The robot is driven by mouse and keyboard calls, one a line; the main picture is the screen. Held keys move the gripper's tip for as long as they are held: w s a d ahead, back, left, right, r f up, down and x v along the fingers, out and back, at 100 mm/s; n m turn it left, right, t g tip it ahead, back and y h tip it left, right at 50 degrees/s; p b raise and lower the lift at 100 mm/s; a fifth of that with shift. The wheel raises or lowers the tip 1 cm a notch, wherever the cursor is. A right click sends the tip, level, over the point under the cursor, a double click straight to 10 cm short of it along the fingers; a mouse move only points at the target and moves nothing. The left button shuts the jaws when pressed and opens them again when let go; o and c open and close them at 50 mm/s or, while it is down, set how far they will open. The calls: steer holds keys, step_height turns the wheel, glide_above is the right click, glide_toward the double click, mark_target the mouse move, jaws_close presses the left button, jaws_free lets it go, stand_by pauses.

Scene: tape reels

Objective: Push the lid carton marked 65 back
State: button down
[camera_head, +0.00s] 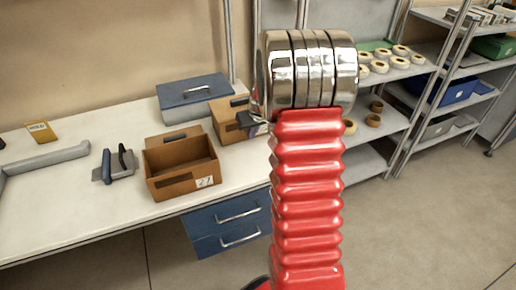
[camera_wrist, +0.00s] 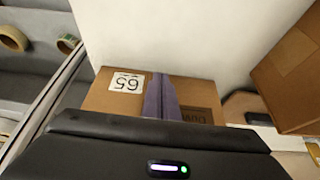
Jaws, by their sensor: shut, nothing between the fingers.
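The lid carton marked 65 (camera_wrist: 100,90) is a brown box; its white label shows upside down in the wrist view. In the head view the brown carton (camera_head: 226,112) stands on the bench, its right part hidden behind my arm. My gripper (camera_wrist: 161,93) is shut and empty, its fingers in front of the labelled face, between the label and a dark printed patch. I cannot tell whether the fingertips touch the carton. In the head view my gripper (camera_head: 250,121) is mostly hidden behind my arm.
An open brown box marked 27 (camera_head: 180,181) stands just left of it, with its lid behind. A blue case (camera_head: 193,90) lies behind the carton. A grey tool (camera_head: 115,167) is further left. Shelves with tape reels (camera_head: 383,67) stand right of the bench.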

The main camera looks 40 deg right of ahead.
steer(key=shift+w, duration=0.2)
steer(key=shift+s+a, duration=0.25)
steer(key=shift+s, duration=0.75)
steer(key=shift+s+a, duration=0.25)
steer(key=shift+s, duration=0.7)
step_height(320, 180, up, 10)
stand_by(0.4)
stand_by(0.5)
